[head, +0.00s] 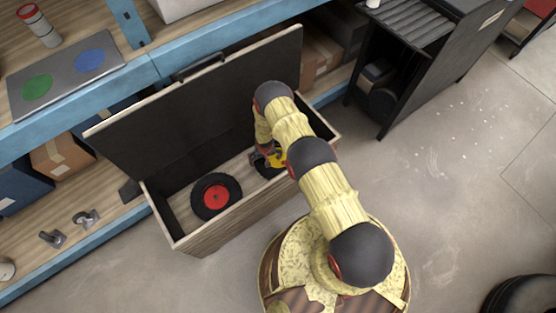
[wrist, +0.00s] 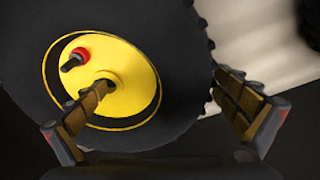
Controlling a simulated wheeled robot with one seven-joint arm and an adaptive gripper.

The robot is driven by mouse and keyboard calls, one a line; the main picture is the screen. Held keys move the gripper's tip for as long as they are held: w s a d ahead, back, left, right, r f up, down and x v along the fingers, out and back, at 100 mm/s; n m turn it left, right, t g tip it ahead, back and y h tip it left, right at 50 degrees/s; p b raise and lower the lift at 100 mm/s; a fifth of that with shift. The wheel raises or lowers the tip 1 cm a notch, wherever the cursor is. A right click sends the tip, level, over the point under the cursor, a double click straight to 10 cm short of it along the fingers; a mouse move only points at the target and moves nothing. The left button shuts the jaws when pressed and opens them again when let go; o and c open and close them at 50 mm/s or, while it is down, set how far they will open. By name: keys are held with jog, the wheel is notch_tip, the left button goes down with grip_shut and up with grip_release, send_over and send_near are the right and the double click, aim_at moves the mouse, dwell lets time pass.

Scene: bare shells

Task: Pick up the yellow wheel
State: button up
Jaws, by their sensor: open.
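The yellow wheel (wrist: 130,75) has a black treaded tyre and a yellow hub with a small red-tipped stem. It fills much of the wrist view. In the head view the yellow wheel (head: 279,161) lies in the right part of an open wooden box (head: 205,238), mostly hidden by my arm. My gripper (wrist: 162,80) is open. One finger is over the yellow hub and the other is just outside the tyre's right edge, so the tyre's rim lies between them. I cannot tell whether either finger touches. In the head view my gripper (head: 262,157) is partly hidden.
A red-hubbed wheel (head: 216,196) lies in the left part of the box. The box's dark lid (head: 200,105) stands open at the back, against the blue-edged shelf (head: 100,215). A black cabinet (head: 410,60) stands to the right.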

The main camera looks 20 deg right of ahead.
jog(key=shift+f, duration=0.1)
jog(key=shift+c, duration=1.2)
jog(key=shift+d, duration=0.1)
jog(key=c, duration=1.3)
